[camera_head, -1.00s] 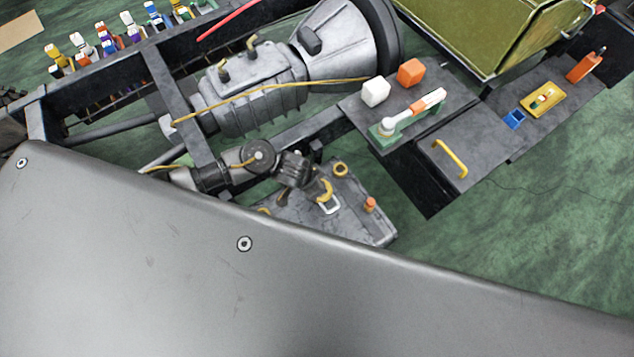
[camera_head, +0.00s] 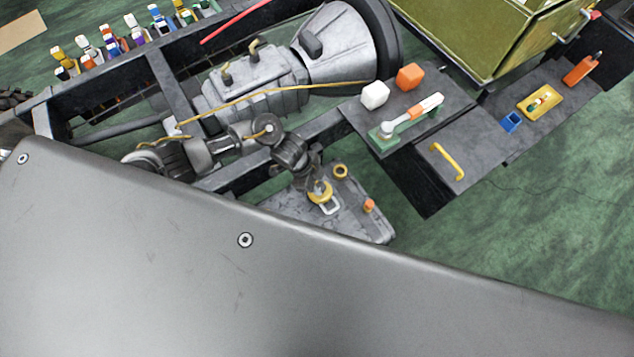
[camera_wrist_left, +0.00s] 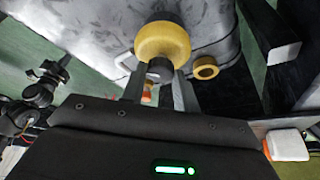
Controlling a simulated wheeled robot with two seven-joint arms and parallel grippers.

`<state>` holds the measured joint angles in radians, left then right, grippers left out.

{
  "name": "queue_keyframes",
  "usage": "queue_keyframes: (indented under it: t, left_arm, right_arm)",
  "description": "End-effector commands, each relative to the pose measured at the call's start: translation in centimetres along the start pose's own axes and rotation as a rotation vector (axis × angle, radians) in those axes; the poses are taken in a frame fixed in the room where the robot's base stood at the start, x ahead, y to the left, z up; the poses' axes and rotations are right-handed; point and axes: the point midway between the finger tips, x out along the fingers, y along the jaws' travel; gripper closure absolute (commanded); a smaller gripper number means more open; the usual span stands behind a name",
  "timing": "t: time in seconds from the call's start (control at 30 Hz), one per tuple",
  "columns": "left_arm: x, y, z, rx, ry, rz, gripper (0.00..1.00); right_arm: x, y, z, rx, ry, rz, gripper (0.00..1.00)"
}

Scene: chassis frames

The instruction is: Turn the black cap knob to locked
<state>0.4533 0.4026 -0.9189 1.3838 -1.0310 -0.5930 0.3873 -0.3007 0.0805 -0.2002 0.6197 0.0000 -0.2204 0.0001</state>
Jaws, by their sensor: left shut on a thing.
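The black cap knob (camera_wrist_left: 160,70) shows in the left wrist view as a short dark cylinder beside a thick yellow ring (camera_wrist_left: 163,42). My left gripper (camera_wrist_left: 158,80) is shut on the knob, with one finger on each side. In the head view my left gripper (camera_head: 314,187) reaches down to a yellow ring (camera_head: 321,193) on a grey tank (camera_head: 345,222). The knob is hard to make out there behind the gripper. I cannot read any locked mark. My right gripper is not in view.
The tank also carries a second yellow ring (camera_head: 340,171) and an orange cap (camera_head: 369,205). A dark shelf (camera_head: 440,100) with white and orange blocks stands to the right. A grey gearbox (camera_head: 255,85) and frame rails lie behind the arm. My grey body covers the foreground.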

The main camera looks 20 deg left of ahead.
Motion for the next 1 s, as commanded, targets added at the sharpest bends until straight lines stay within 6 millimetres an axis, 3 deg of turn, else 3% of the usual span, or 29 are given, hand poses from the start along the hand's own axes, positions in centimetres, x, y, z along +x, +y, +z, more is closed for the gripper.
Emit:
queue_keyframes:
  t: [0.6, 1.0]
  left_arm:
    - [0.6, -0.4, 0.0, 0.516, -0.001, 0.216, 0.93]
    - [0.5, -0.5, -0.2, 0.698, 0.000, 0.294, 0.93]
  right_arm:
    - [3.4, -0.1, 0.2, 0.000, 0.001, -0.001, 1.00]
    - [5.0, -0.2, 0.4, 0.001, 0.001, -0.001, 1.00]
